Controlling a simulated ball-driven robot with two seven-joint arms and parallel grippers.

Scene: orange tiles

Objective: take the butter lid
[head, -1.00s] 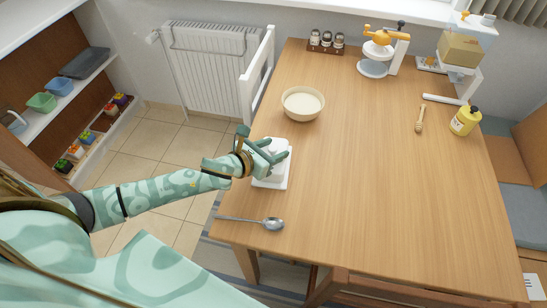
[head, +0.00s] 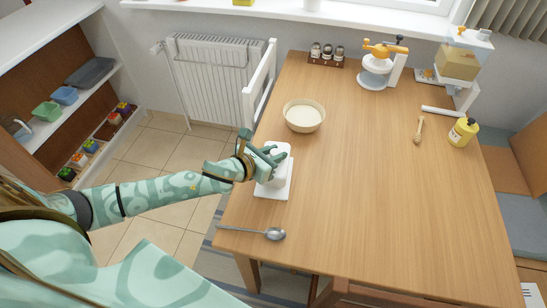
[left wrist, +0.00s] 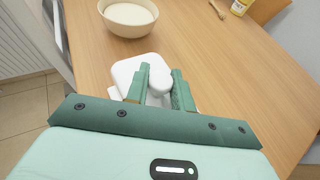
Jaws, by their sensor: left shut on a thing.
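The white butter lid (head: 281,169) is at the left edge of the table, directly over the white butter dish (head: 270,194). My left gripper (head: 276,156) reaches in from the left and is shut on the lid near its top. The lid looks slightly raised from the dish, but the gap is hard to make out. In the left wrist view the lid (left wrist: 136,72) shows beyond and between the green fingers (left wrist: 161,77), which hide part of it. A bit of the dish shows underneath. My right gripper is not in view.
A cream bowl (head: 304,115) stands behind the dish, and a spoon (head: 272,233) lies in front of it. Spice jars (head: 326,53), an orange-topped machine (head: 378,66), a honey dipper (head: 419,130) and a yellow bottle (head: 462,131) are farther off. The table's middle is clear.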

